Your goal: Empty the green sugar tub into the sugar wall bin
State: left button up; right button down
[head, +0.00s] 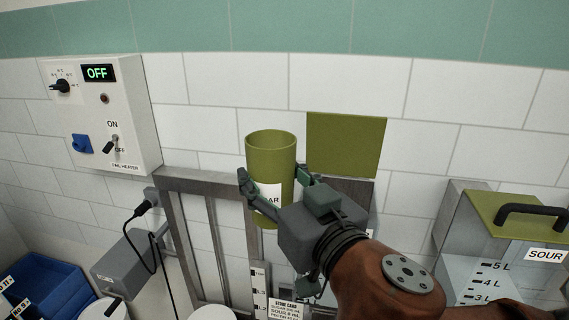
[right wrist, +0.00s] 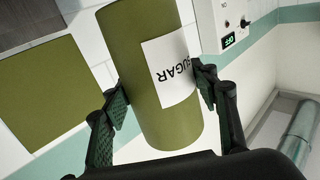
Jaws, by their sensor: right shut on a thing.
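The green sugar tub (head: 265,160), a tall olive cylinder with a white label, is held up in front of the tiled wall. It looks roughly upright, its open rim at the top; its contents do not show. My right gripper (head: 275,178) is shut on the tub around its side, and in the right wrist view the tub (right wrist: 130,60) sits between both fingers, its label reading SUGAR. Behind and right of the tub, an olive square panel (head: 346,143) stands against the wall like a raised lid. What lies below it is mostly hidden by my arm. My left gripper is out of view.
At right, a clear bin marked SOUR (head: 470,270) has an olive lid (head: 515,212) with a black handle. A white control box (head: 102,115) reading OFF hangs at left. A metal frame (head: 188,188), a cable and blue crates (head: 45,285) are at lower left.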

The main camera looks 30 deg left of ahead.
aim_at(294, 168)
jog(key=shift+w+r, duration=0.15)
jog(key=shift+r, duration=0.15)
jog(key=shift+d+r+m+p, duration=0.4)
jog(key=shift+m+p, duration=0.1)
jog(key=shift+m, duration=0.4)
jog(key=shift+w+m, duration=0.3)
jog(key=shift+w, duration=0.2)
jog(key=shift+s, duration=0.25)
jog(key=shift+w, duration=0.1)
jog(key=shift+w+d+r+m, duration=0.1)
jog(key=shift+d+r+m, duration=0.05)
jog(key=shift+m, duration=0.25)
jog(key=shift+w+d+r+m+p, duration=0.15)
jog(key=shift+w+d+m+p, duration=0.2)
jog(key=shift+m, duration=0.25)
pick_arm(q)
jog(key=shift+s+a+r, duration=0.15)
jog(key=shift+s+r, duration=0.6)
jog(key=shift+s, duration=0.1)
pick_arm(e)
jog(key=shift+w, duration=0.1)
